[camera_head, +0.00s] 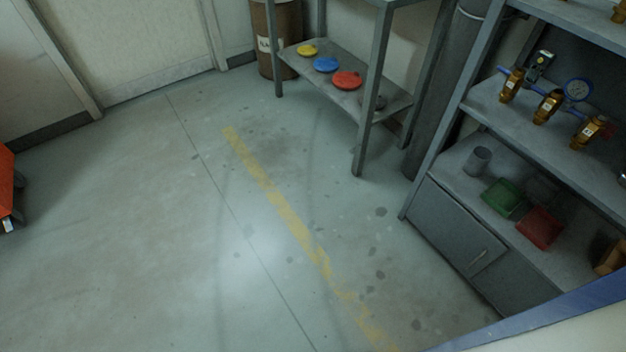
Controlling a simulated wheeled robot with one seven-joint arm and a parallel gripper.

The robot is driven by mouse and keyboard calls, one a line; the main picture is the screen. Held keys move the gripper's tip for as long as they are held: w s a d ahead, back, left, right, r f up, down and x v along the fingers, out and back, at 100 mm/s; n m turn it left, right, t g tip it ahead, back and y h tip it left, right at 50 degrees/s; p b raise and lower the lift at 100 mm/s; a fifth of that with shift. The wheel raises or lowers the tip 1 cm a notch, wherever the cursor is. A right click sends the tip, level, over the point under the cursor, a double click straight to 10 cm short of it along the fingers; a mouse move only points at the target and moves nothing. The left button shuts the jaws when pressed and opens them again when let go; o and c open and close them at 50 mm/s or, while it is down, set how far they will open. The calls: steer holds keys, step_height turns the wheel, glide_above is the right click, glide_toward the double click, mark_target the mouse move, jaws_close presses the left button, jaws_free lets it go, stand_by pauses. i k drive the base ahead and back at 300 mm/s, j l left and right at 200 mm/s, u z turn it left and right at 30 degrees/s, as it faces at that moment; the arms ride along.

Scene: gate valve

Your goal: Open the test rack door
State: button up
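The test rack (432,172) is a grey metal shelf unit at the right. Its door (452,232) is a grey panel low on the front, below the shelf with the trays. It looks shut. The lower right part of the rack is cut off by a blue-edged pale surface in the corner. My gripper is not in view.
Open floor with a worn yellow line (280,205) lies left of the rack. A table with coloured discs on its lower shelf (390,108) and a brown drum (284,40) stand behind. An orange object (8,185) is at the left edge. Valves (547,106) sit on the rack.

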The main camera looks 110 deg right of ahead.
mark_target(466, 241)
steer(key=z, duration=2.15)
steer(key=k+j+z, duration=0.15)
steer(key=z, duration=1.9)
steer(key=k+l+z, duration=0.1)
steer(key=k+l, duration=0.15)
steer(key=k, duration=0.2)
steer(key=k+l+z, duration=0.15)
steer(key=k, duration=0.35)
steer(key=i+u, duration=0.35)
steer(key=i, duration=0.15)
steer(key=i+l+u, duration=0.15)
steer(key=i+u, duration=0.2)
steer(key=i, duration=0.15)
steer(key=i+l+u, duration=0.35)
steer(key=i+j, duration=0.05)
steer(key=i, duration=0.1)
